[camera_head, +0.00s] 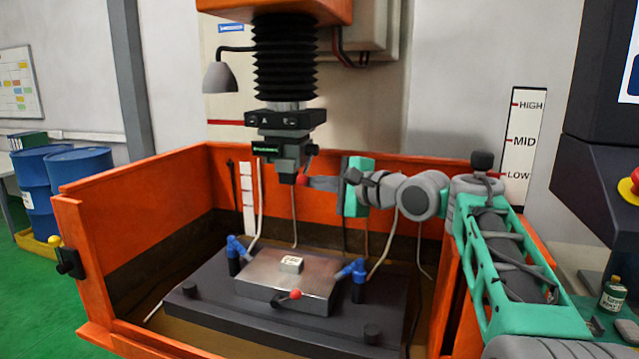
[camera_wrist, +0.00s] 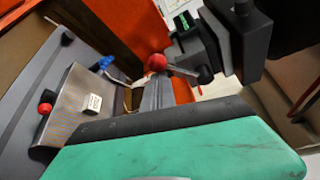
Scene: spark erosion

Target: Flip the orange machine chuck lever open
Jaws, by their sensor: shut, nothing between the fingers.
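The orange machine's chuck (camera_head: 284,152) is a dark grey block with a green label, hanging below the black bellows. Its lever is a short rod with a red ball knob (camera_head: 301,178), low on the chuck's right side. In the wrist view the red knob (camera_wrist: 157,62) is at upper centre, with its rod running right to the chuck (camera_wrist: 190,45). My gripper (camera_head: 312,183) comes in from the right, shut and empty, its fingertips right beside the knob. In the wrist view the fingers (camera_wrist: 153,92) point at the knob; I cannot tell whether they touch it.
Below, a metal block (camera_head: 290,280) with its own red-knobbed lever (camera_head: 294,295) sits on a dark table (camera_head: 210,290) between blue clamps (camera_head: 238,248). Orange tank walls (camera_head: 130,200) surround it. Thin hoses hang behind. Space between chuck and block is clear.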

